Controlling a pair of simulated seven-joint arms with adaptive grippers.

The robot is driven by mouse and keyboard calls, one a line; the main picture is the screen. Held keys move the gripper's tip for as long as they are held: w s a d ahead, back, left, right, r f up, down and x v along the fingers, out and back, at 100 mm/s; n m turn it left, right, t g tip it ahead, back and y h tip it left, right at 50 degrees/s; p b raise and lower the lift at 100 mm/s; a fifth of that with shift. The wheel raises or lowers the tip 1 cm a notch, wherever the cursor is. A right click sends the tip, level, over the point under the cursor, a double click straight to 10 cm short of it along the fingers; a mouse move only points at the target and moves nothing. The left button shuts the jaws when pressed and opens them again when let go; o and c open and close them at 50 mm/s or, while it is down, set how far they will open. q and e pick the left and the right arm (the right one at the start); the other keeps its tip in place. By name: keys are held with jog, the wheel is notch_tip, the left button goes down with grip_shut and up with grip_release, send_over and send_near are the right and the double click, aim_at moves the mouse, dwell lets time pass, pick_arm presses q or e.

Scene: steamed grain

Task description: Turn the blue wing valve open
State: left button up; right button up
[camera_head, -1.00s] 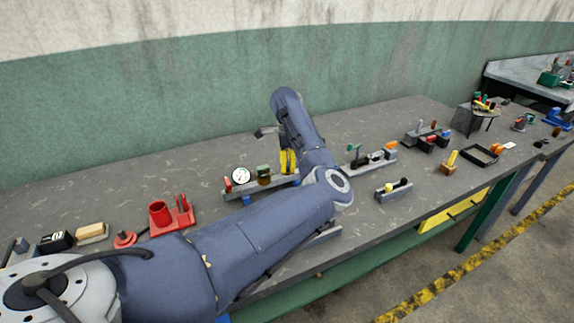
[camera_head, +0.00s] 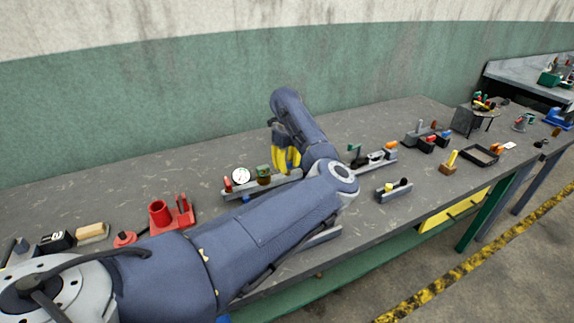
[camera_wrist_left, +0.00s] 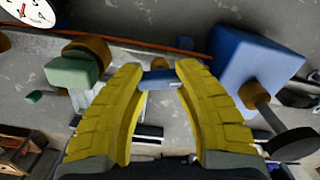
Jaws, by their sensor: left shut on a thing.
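My left gripper (camera_head: 286,158) has yellow fingers and stands over the right part of a grey fixture rail (camera_head: 282,186) on the bench. In the left wrist view, its fingertips (camera_wrist_left: 160,72) are shut on a small blue piece, the blue wing valve (camera_wrist_left: 160,79). Only a narrow part of the wing shows between the tips. In the head view the valve is hidden behind the fingers and my arm. My right gripper is not in view.
A green-handled valve (camera_head: 263,170) and a round white gauge (camera_head: 241,175) stand left of the gripper on the same rail. A large blue block (camera_wrist_left: 255,65) is close right of the fingers in the wrist view. Red parts (camera_head: 160,212) stand further left; several small fixtures stand right.

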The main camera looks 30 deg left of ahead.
aim_at(287, 163)
pick_arm(q)
jog(key=shift+m, duration=1.9)
jog(key=o, duration=1.2)
jog(key=shift+r, duration=0.1)
jog(key=shift+o, duration=1.3)
notch_tip(287, 163, up, 11)
jog(key=shift+r, duration=0.45)
